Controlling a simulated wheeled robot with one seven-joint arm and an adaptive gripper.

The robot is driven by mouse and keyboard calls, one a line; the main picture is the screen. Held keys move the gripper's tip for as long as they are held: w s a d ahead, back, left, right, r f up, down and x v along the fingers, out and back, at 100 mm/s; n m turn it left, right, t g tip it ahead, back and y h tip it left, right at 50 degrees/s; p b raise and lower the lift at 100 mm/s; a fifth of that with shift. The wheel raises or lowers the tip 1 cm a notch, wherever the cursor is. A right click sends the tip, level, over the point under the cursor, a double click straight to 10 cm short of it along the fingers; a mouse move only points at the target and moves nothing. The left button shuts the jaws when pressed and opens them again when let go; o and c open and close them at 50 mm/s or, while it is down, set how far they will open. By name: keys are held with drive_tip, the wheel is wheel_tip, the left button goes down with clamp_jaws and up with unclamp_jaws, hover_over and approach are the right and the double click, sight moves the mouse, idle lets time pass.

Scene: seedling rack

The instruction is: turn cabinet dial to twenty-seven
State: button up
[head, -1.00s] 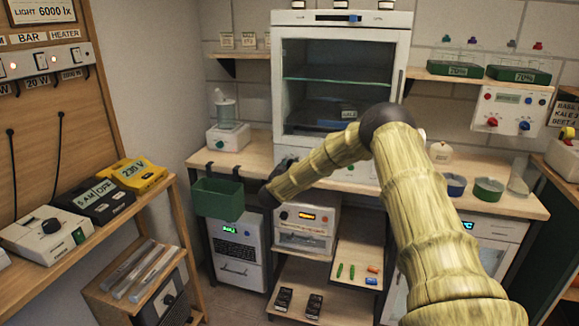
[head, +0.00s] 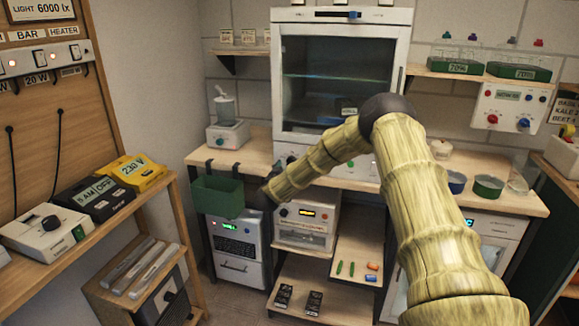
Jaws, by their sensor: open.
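The cabinet (head: 400,60) stands on the bench at the back centre, with a glass door and a pale panel below it. A dark round dial (head: 291,160) shows small at the left of that panel. Its number and pointer are too small to read. My bamboo-patterned arm crosses in front of the cabinet and hides the middle of the panel. The arm ends in a dark joint between the green bin and the small oven-like unit, below and left of the dial. My gripper's fingers do not show.
A green bin (head: 218,197) hangs at the bench's left front edge. A white device (head: 228,136) stands left of the cabinet. An oven-like unit (head: 304,236) sits below the bench. A left side table (head: 75,240) holds a timer and meter boxes. Bare floor shows between.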

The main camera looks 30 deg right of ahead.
drive_tip(key=v, duration=0.8)
drive_tip(key=shift+s+a, duration=0.2)
drive_tip(key=shift+s, duration=0.1)
